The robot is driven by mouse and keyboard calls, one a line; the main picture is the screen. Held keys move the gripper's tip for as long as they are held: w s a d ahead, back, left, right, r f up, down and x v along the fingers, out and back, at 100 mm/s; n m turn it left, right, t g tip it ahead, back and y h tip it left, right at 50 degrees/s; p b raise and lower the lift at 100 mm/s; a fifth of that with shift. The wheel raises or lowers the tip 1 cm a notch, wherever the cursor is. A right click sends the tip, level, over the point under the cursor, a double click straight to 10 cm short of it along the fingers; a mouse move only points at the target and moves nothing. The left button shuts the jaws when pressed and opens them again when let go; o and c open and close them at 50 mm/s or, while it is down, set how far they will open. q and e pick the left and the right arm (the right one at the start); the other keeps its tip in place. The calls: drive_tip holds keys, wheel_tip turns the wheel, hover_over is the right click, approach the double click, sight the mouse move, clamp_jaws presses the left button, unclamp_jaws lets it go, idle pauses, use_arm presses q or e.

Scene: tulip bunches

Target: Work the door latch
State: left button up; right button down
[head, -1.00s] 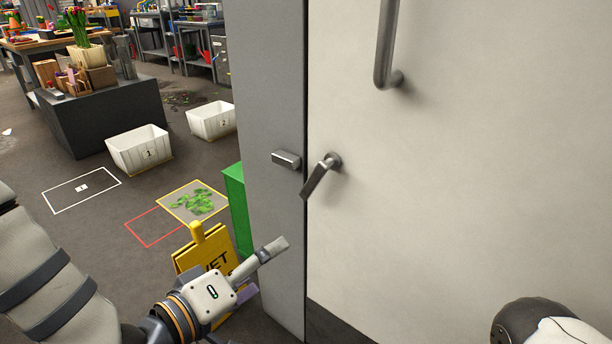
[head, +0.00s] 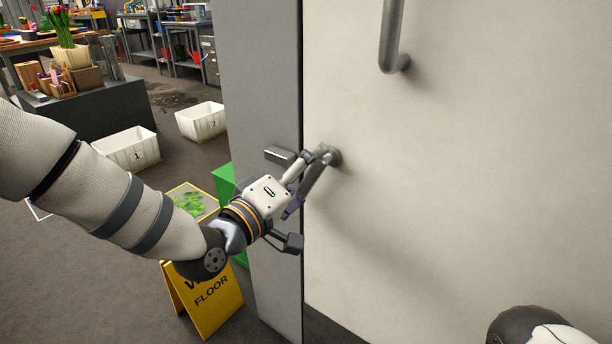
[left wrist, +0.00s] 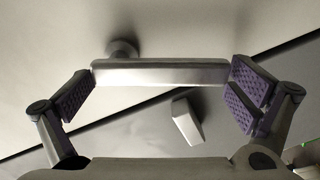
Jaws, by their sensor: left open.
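The door latch is a grey metal lever (head: 319,176) on the pale door (head: 450,170). It slants down and left from its round pivot, and my gripper partly covers it in the head view. My left gripper (head: 300,184) is open at the lever. In the left wrist view, the lever (left wrist: 160,73) lies lengthwise between the two purple-padded fingers, its ends close to the pads. I cannot tell whether the pads touch it. My right gripper is not in view.
A small grey block (head: 280,155) sticks out of the grey frame (head: 262,80) beside the lever; it also shows in the left wrist view (left wrist: 187,121). A vertical pull bar (head: 391,40) is above. A yellow wet-floor sign (head: 212,300) stands below my left arm.

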sight(300, 185)
use_arm(q)
drive_tip(key=c, duration=1.4)
drive_tip(key=shift+c, duration=0.2)
